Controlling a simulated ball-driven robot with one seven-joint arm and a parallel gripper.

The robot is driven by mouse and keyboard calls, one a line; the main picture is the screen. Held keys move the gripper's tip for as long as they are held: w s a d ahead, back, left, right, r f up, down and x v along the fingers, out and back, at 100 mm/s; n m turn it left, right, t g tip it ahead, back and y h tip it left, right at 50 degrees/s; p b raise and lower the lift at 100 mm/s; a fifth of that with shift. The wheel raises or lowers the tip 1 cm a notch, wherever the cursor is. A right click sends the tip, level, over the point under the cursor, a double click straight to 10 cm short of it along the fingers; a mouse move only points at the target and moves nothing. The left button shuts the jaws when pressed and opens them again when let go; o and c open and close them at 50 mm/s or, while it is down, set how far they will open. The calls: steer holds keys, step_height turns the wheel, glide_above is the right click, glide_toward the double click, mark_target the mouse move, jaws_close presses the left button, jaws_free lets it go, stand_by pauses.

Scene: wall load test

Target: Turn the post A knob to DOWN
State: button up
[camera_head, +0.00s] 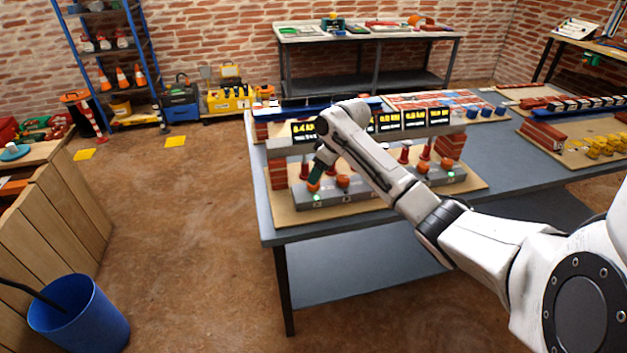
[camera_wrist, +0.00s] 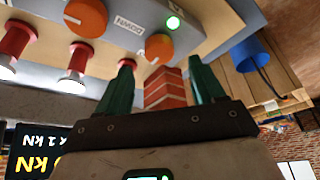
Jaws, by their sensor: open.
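A grey control box (camera_head: 380,186) on the bench carries several round orange knobs. The leftmost orange knob (camera_head: 313,187) is at the box's left end, and my gripper (camera_head: 316,177) is just above it. In the wrist view an orange knob (camera_wrist: 159,48) lies ahead, between the lines of my gripper's two green fingers (camera_wrist: 161,62), which are apart and empty. Contact cannot be told. A second orange knob (camera_wrist: 86,18) is to its left. A small label (camera_wrist: 128,22) and a lit green lamp (camera_wrist: 173,22) are beside the knobs. The knob's setting and post letter are not readable.
A beam with lit displays (camera_head: 413,119) stands behind the knobs, partly hidden by my arm. Red posts (camera_wrist: 78,62) stand near the box. A brick pillar (camera_head: 449,146) supports the beam's right end. Open floor (camera_head: 190,240) lies left of the bench, with a blue bin (camera_head: 80,315).

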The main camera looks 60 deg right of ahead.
steer(key=shift+x, duration=2.6)
steer(key=shift+c, duration=0.4)
steer(key=c, duration=1)
steer(key=shift+o, duration=0.2)
